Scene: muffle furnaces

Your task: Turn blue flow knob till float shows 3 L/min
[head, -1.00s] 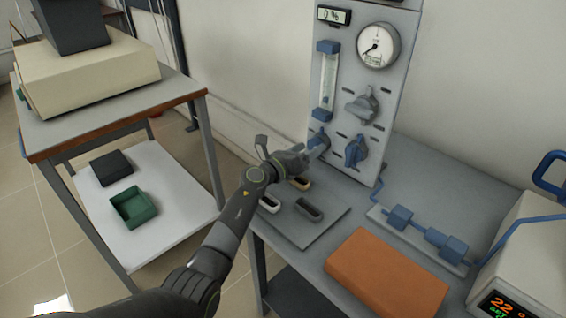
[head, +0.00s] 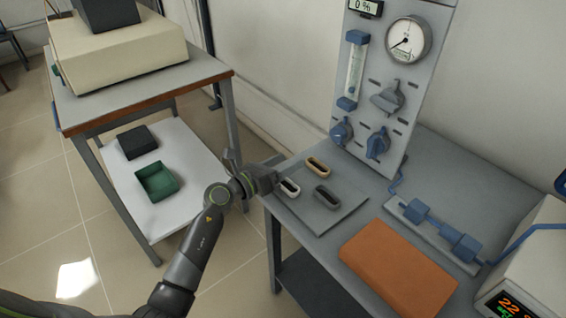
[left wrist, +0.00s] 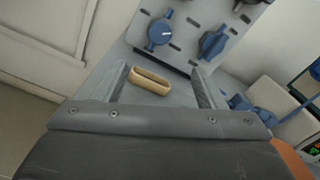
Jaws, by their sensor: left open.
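The grey panel (head: 412,60) carries a clear flow tube (head: 355,70) with blue end blocks. Directly below the tube is a round blue knob (head: 341,131); it also shows in the left wrist view, with a white mark on its face (left wrist: 160,34). A second blue knob (head: 377,144) sits to its right, also in the left wrist view (left wrist: 213,42). The float and its reading are too small to tell. My left gripper (head: 277,180) is open and empty, to the left of the panel and clear of the knobs. My right gripper is not in view.
Beige, white and dark oval boats (head: 317,167) lie on a grey plate below the panel. A grey knob (head: 388,97), a dial gauge (head: 408,40) and a 0 % display are on the panel. An orange block (head: 398,268) and blue tube fittings (head: 440,230) lie to the right.

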